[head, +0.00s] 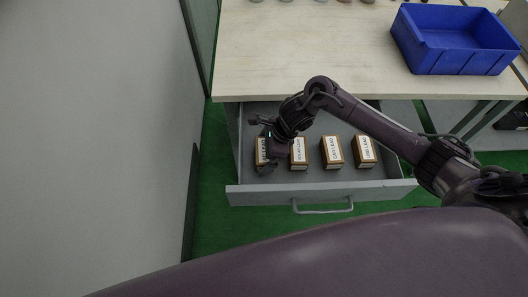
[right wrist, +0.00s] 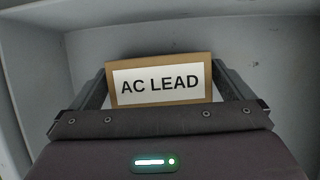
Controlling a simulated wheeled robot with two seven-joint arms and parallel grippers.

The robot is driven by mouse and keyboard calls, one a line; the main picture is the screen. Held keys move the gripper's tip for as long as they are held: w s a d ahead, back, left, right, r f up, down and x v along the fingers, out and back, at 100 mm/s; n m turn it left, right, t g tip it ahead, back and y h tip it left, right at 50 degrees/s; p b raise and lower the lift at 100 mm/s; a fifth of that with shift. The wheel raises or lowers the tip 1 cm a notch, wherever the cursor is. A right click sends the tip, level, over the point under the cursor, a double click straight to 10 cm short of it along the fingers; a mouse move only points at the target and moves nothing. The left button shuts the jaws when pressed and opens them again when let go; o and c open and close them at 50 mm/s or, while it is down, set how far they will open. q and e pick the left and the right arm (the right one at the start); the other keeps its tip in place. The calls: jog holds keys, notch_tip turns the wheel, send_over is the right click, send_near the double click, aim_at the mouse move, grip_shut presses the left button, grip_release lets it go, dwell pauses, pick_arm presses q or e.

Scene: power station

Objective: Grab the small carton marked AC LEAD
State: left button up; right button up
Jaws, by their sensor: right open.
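The small carton marked AC LEAD (right wrist: 160,82) is brown with a white label and shows large in the right wrist view. In the head view the leftmost carton (head: 262,151) in the open drawer is partly covered by my right gripper (head: 264,142). In the right wrist view my right gripper (right wrist: 165,88) is open, with one finger on each side of the AC LEAD carton. I cannot tell whether the fingers touch it. The carton's lower part is hidden behind the gripper body. My left gripper is not in view.
More labelled cartons stand to the right in the drawer: one (head: 299,153), another (head: 332,152) and a third (head: 364,151). The drawer front (head: 320,193) has a handle. A blue crate (head: 455,62) stands on the table (head: 300,55). A grey wall (head: 90,130) is at left.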

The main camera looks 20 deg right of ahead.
jog(key=shift+f, duration=0.15)
jog(key=c, duration=0.7)
jog(key=shift+c, duration=0.8)
